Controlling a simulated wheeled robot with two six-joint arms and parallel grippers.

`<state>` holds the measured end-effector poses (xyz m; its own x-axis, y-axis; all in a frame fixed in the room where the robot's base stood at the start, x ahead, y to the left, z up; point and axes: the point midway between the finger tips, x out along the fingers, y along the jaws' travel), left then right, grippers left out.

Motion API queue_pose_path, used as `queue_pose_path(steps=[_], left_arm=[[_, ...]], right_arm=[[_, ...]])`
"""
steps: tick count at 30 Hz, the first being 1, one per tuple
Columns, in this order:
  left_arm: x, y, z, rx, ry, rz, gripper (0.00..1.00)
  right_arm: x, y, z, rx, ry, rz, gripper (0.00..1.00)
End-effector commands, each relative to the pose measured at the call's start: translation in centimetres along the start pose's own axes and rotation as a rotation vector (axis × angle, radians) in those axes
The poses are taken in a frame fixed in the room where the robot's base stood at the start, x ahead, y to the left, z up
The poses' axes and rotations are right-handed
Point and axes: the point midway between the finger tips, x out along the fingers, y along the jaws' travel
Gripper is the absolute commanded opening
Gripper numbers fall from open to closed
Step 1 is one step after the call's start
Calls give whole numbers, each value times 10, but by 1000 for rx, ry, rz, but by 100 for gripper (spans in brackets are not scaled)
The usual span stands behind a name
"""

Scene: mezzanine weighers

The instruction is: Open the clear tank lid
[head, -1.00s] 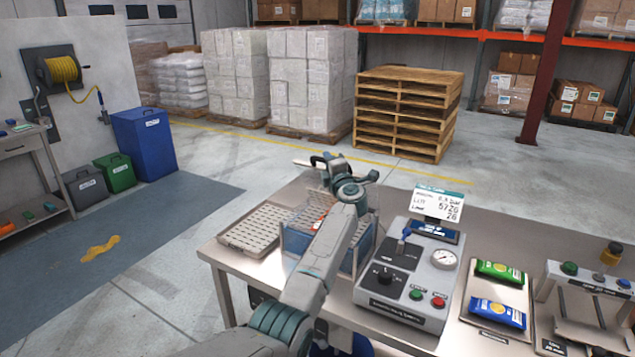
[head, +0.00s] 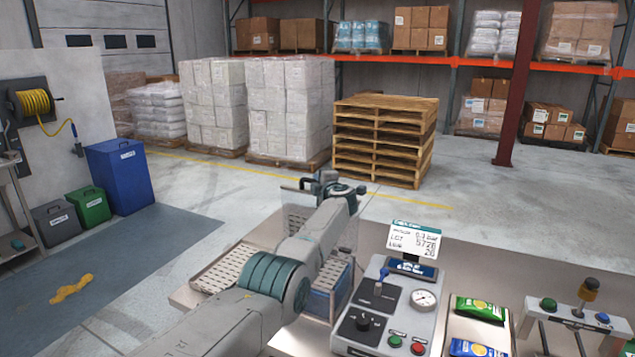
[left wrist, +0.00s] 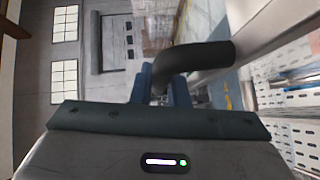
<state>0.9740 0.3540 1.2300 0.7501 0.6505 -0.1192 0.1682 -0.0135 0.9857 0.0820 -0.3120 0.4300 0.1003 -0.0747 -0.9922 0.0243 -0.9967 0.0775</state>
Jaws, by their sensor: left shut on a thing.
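The tank (head: 322,303), a blue-tinted clear box, stands on the bench left of the grey control box. My left arm crosses in front and hides much of it. My left gripper (head: 308,187) is above and behind the tank. In the left wrist view, the gripper (left wrist: 160,88) is shut on a dark curved handle (left wrist: 205,55). The handle's far end meets a pale, grey panel (left wrist: 270,28), which appears to be the lid. In the head view I cannot clearly make out the lid or its angle. My right gripper is not in view.
A perforated tray (head: 215,268) lies left of the tank. The control box (head: 385,315) with knob, gauge and buttons stands close on the right, with a display (head: 414,240) behind. Green (head: 479,308) and blue packets lie farther right. Open floor lies behind the bench.

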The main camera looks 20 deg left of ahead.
Motion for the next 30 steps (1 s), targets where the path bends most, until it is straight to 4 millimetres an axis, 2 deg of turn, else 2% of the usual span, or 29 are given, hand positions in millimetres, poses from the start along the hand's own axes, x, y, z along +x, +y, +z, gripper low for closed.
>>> queue_pose_path(steps=[20,21,24,30], left_arm=[[1,2,0,15,1,-14,0],[1,2,0,15,1,-14,18],[1,1,1,15,1,-15,36],[1,1,1,16,0,-16,36]], right_arm=[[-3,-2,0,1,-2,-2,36],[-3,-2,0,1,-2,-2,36],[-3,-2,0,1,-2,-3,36],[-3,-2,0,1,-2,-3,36]])
